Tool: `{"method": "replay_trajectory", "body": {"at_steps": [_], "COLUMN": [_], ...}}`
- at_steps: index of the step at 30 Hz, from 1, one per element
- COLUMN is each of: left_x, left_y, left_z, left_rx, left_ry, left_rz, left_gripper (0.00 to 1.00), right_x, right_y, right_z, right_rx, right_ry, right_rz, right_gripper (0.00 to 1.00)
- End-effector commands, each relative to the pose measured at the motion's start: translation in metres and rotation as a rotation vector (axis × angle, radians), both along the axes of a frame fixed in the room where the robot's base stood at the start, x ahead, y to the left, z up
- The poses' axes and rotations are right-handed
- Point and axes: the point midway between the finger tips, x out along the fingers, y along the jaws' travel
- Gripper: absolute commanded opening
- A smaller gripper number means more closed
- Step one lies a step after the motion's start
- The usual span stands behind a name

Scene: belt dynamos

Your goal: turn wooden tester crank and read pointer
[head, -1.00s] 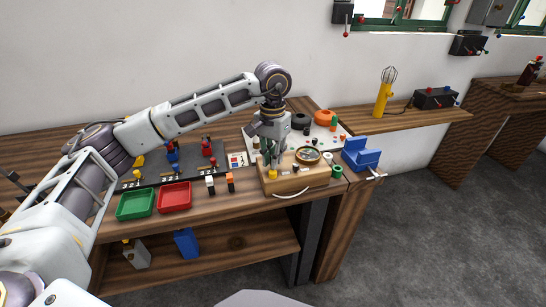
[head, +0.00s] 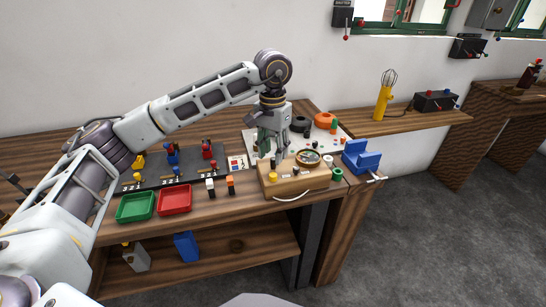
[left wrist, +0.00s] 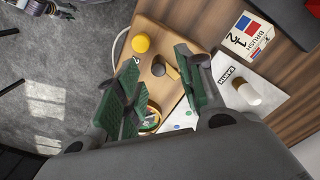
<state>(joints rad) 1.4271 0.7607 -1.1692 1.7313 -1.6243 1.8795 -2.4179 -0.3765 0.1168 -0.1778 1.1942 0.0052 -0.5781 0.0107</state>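The wooden tester (head: 300,184) is a light wood box at the bench's front right edge. On its top are a round brass-rimmed dial (head: 308,156) and a yellow knob (head: 272,175); the pointer is too small to read. My left gripper (head: 270,152) points down over the box's left part. In the left wrist view the gripper (left wrist: 158,66) is open, its green-padded fingers apart. A small grey-brown peg (left wrist: 172,68), perhaps the crank handle, shows between them; contact cannot be told. The yellow knob (left wrist: 141,44) is beyond the fingertips. My right gripper is not in view.
A green tray (head: 135,206) and a red tray (head: 175,198) lie to the left, with small motors on a dark mat behind. A blue vise (head: 360,157) stands right of the tester. A white sheet with parts lies behind it. A pale cable loops at the box's front.

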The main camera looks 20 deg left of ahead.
Motion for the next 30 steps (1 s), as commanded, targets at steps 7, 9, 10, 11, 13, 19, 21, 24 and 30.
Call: {"method": "replay_trajectory", "body": {"at_steps": [7,9,10,11,13,19,21,24,30], "left_x": [0.0,0.0,0.0,0.0,0.001,0.0,0.0,0.0,0.0], "left_y": [0.0,0.0,0.0,0.0,0.0,0.0,0.0,0.001,0.001], "left_z": [0.038,0.049,0.053,0.057,0.066,0.083,0.085,0.087,0.087], "left_rx": [0.0,-0.002,-0.002,0.0,-0.002,-0.001,-0.001,-0.001,-0.001], "left_ry": [-0.002,-0.003,-0.003,-0.002,-0.003,-0.001,-0.001,-0.001,-0.001], "left_rz": [-0.001,-0.001,-0.001,0.0,0.0,-0.001,-0.001,0.0,0.0], "left_gripper": [0.38,0.38,0.38,0.38,0.38,0.38,0.38,0.38,0.38], "right_x": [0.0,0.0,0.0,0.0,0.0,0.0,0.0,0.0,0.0], "right_y": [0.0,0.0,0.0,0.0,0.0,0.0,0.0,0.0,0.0], "right_z": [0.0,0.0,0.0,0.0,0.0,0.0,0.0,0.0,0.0], "right_rx": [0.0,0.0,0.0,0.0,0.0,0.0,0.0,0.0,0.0], "right_ry": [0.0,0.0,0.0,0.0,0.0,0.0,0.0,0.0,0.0], "right_rz": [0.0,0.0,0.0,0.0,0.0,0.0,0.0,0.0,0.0], "right_gripper": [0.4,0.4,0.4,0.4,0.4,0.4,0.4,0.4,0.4]}}
